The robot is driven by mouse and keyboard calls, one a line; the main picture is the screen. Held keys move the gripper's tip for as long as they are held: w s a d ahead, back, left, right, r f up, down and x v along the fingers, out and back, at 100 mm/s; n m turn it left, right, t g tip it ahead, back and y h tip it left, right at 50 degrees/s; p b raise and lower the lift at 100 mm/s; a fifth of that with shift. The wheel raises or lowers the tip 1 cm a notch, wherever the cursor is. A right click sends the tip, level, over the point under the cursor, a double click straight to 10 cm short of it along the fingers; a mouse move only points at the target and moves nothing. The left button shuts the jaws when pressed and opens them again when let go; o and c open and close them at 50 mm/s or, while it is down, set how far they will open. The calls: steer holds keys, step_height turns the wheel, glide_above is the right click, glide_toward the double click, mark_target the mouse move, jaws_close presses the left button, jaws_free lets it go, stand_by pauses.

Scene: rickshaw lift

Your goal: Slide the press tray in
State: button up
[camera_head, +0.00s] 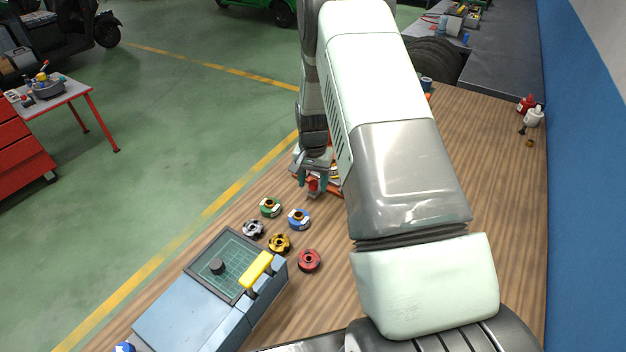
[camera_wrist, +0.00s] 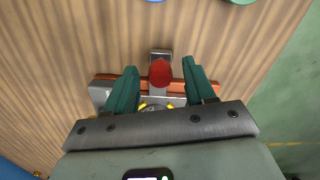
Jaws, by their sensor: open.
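In the wrist view, a red knob (camera_wrist: 161,73) stands on a grey metal bracket (camera_wrist: 161,54) at an orange-edged plate (camera_wrist: 105,77), which appears to be the press tray. Part of the tray and whatever lies on it are hidden behind my gripper. My gripper (camera_wrist: 159,70) is open, with one green finger on each side of the red knob and visible gaps between. In the head view, my gripper (camera_head: 314,182) is low over the far left part of the wooden table, at the red and orange fixture (camera_head: 332,190). My arm hides most of that fixture.
Several coloured round parts, including a red one (camera_head: 309,261) and a blue one (camera_head: 299,219), lie nearer on the table. A blue-grey box (camera_head: 190,312) with a green gridded top (camera_head: 228,262) and yellow handle (camera_head: 257,271) stands at the front left. Bottles (camera_head: 533,118) stand far right.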

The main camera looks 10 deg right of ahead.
jaws_close()
stand_by(0.3)
steer(key=w+d, duration=1)
steer(key=shift+r, duration=0.1)
jaws_free()
step_height(320, 180, up, 11)
stand_by(0.6)
